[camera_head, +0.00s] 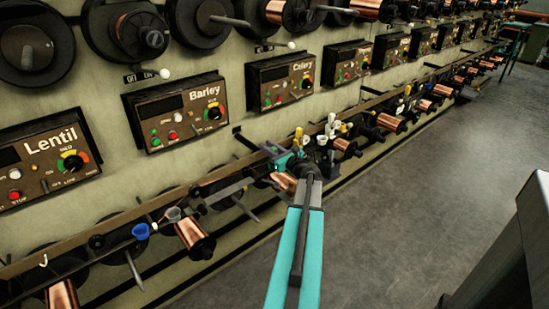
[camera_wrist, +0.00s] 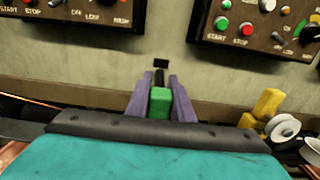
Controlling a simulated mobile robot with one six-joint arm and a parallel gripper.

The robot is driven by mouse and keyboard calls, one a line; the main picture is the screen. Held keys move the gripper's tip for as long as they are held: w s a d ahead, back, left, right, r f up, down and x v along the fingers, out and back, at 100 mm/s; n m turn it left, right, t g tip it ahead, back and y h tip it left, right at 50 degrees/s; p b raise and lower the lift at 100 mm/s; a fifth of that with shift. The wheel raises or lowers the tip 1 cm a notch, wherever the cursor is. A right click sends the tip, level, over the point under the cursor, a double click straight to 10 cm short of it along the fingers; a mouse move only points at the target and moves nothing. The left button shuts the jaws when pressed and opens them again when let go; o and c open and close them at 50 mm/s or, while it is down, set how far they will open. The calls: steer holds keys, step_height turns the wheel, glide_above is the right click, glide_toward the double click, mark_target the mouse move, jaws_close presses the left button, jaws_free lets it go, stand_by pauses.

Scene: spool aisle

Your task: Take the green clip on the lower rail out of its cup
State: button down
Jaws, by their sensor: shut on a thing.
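In the wrist view, the green clip (camera_wrist: 160,103) sits between the two purple fingers of my gripper (camera_wrist: 160,84), which is shut on it. A dark upright piece with a small flat top stands just beyond the clip, between the fingertips; I cannot tell what it belongs to. In the head view, my gripper (camera_head: 271,150) is at the lower rail (camera_head: 215,178), below the gap between the Barley and Celery boxes. The clip's cup cannot be made out, so I cannot tell whether the clip still touches it.
Yellow and white pieces (camera_head: 333,128) stand close to the right of my gripper. A blue cup (camera_head: 141,231) and a copper spool (camera_head: 195,238) are to the left along the rail. The Barley box (camera_head: 178,112) and Celery box (camera_head: 281,80) are on the wall above. Open floor (camera_head: 410,200) lies right.

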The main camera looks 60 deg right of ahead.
steer(key=s+a+r, duration=0.1)
steer(key=s+r, duration=0.1)
steer(key=s, duration=0.6)
steer(key=s+a+r, duration=0.1)
steer(key=s+r, duration=0.2)
steer(key=s, duration=0.5)
steer(key=shift+p, duration=0.4)
